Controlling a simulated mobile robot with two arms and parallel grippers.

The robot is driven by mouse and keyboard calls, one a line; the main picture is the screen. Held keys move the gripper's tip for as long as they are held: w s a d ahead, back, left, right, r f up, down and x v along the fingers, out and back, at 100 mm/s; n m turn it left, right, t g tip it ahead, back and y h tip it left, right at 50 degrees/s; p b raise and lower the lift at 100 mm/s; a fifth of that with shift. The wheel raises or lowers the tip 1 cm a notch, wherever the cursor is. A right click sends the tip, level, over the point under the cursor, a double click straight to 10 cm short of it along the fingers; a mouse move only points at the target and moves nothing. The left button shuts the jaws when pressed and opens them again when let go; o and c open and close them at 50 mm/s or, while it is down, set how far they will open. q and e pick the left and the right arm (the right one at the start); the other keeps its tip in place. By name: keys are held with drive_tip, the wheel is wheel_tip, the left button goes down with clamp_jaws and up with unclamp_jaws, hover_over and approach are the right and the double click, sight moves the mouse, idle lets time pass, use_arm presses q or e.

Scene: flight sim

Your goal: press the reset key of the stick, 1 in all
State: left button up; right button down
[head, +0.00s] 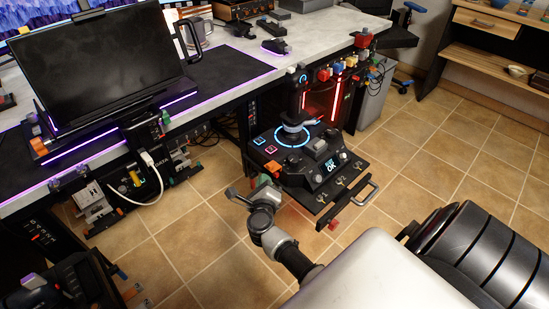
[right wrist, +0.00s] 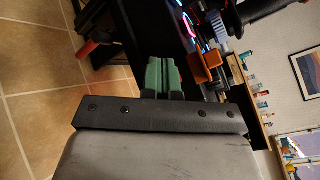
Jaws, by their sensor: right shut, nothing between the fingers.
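The stick (head: 293,107) stands upright on a black control base, with a blue lit ring around its foot. Two lit square keys sit left of the ring, a blue-edged key (head: 259,140) and a pink-edged key (head: 271,150); I cannot read which is the reset key. A small screen (head: 333,163) on the base shows "OK". My right gripper (head: 266,181) is at the base's near left corner, below the keys. In the right wrist view its green fingers (right wrist: 163,77) are shut and empty, apart from the lit keys beyond.
A drawer handle (head: 367,190) and a red knob (head: 333,225) stick out in front. A desk (head: 220,100) stands behind.

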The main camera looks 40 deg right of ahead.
drive_tip(key=shift+d, duration=0.2)
drive_tip(key=shift+d, duration=0.25)
drive_tip(key=shift+d, duration=0.45)
idle(0.8)
drive_tip(key=shift+a, duration=0.9)
drive_tip(key=shift+s+a, duration=0.2)
drive_tip(key=shift+a, duration=2.3)
